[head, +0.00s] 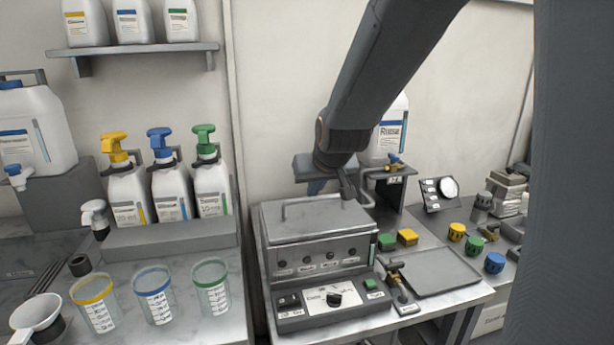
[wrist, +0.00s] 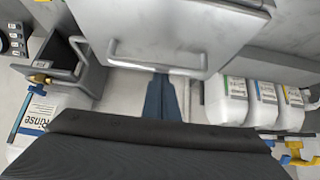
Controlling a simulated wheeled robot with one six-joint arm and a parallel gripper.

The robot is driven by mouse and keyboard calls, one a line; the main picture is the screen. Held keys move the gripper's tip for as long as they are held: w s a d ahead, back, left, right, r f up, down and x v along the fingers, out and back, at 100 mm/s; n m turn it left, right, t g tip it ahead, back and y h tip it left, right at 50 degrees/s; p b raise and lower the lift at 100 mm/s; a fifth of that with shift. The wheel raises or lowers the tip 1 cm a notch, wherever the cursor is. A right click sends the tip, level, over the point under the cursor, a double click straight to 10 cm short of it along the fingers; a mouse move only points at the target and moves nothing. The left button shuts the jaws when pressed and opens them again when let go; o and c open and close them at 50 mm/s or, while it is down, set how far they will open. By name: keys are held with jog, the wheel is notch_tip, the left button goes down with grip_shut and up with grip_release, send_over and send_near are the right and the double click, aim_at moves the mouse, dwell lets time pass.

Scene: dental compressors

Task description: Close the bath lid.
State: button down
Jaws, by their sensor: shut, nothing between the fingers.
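The bath (head: 318,262) is a grey metal box on the right-hand bench, with knobs along its front. Its lid (head: 305,222) lies across the top and looks down or nearly so; I cannot tell whether it is fully seated. A bar handle (head: 284,212) stands near the lid's rear edge. In the wrist view the lid (wrist: 170,22) fills the top middle, with its handle (wrist: 118,56) along the near edge. My gripper (head: 316,188) is shut and empty, behind the handle at the bath's rear.
A Rinse jug (head: 391,130) and a dark stand (head: 392,190) are right of my gripper. Pump bottles (head: 170,190) stand to the left. Green and yellow blocks (head: 407,237) and a grey tray (head: 435,272) lie right of the bath.

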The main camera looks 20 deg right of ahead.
notch_tip(320, 180, up, 3)
jog(key=p, duration=0.3)
jog(key=b, duration=0.3)
send_near(313, 215)
jog(key=v, duration=0.4)
jog(key=s+f+g, duration=0.7)
jog(key=s+f, duration=0.8)
jog(key=shift+s+g, duration=0.2)
jog(key=shift+g, duration=0.2)
